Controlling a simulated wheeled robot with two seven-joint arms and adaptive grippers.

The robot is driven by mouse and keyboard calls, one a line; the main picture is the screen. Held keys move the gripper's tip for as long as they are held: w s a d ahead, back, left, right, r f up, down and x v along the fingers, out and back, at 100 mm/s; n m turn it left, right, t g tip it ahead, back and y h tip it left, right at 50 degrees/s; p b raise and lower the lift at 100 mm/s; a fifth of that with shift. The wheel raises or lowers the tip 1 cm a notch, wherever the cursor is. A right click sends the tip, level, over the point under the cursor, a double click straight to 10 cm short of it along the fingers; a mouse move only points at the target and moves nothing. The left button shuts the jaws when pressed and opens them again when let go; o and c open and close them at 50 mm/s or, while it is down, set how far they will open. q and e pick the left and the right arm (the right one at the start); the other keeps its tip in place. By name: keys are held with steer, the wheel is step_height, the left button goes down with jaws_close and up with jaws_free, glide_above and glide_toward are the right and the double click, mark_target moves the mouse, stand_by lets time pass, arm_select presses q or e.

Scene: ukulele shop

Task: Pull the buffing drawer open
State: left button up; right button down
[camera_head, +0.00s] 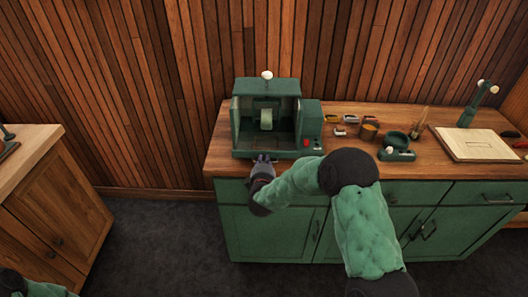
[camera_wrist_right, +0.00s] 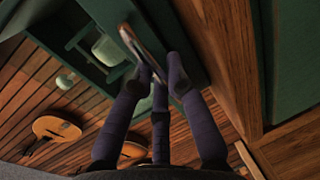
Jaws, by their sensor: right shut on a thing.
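The green buffing machine (camera_head: 266,112) stands on the wooden counter, with a pale wheel in its open front. Its low drawer front (camera_wrist_right: 172,32) carries a metal bar handle (camera_wrist_right: 140,48) in the right wrist view. My right gripper (camera_head: 264,158) is at the machine's lower front edge. In the right wrist view its dark fingers (camera_wrist_right: 163,76) are shut on the handle. The drawer looks flush with the machine, though the gripper hides part of it. Only a piece of my left arm shows at the bottom left corner of the head view; its gripper is out of frame.
Small tins and a green stand (camera_head: 397,148) are to the right on the counter (camera_head: 420,170). Green cabinets (camera_head: 270,235) are below. A wooden cabinet (camera_head: 50,205) stands at the left, across open floor.

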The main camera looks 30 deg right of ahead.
steer(key=f+p+v, duration=0.1)
steer(key=p+v, duration=0.1)
steer(key=v, duration=0.6)
steer(key=shift+f, duration=0.4)
steer(key=shift+s, duration=0.15)
steer(key=c, duration=1.5)
jaws_free()
steer(key=v, duration=1.2)
